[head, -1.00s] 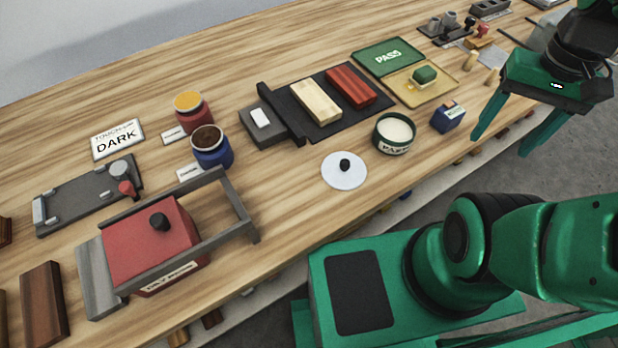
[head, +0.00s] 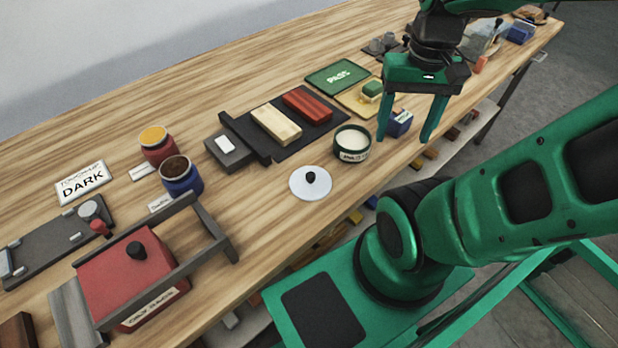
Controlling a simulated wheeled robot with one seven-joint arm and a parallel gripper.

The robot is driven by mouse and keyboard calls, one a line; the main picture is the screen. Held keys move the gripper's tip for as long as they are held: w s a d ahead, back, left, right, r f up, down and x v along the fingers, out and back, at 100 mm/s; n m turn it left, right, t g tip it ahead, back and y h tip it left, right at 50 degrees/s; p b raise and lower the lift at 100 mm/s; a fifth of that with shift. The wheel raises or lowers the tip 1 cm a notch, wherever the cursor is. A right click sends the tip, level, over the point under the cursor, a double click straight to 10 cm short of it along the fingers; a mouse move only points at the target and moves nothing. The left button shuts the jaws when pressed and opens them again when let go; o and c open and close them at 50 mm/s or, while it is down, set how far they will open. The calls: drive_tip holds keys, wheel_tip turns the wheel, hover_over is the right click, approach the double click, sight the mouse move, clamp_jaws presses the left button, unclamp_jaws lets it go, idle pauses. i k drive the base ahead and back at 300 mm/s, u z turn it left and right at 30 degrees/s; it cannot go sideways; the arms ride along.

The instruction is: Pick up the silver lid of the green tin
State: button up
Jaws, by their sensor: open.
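The silver lid (head: 298,186) is a pale round disc with a black knob (head: 310,177) on top. It lies flat on the wooden bench near its front edge. The green tin (head: 352,146) stands open just beyond it to the upper right, with pale contents and a label on its front. The lid and the tin are apart. My gripper (head: 402,138) is open and empty, fingers pointing down. It is to the right of the tin and the lid, in front of the small blue box.
The small blue box (head: 398,124) stands right of the tin. A black tray (head: 262,155) with a pale and a red block lies behind the lid. A red box with a grey frame (head: 135,280) stands at left. Bare bench (head: 250,200) lies left of the lid.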

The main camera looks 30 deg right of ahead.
sight(310, 183)
drive_tip(key=z, duration=0.6)
drive_tip(key=k, duration=1.05)
drive_tip(key=u, duration=0.4)
drive_tip(key=i, duration=0.5)
drive_tip(key=z, duration=0.05)
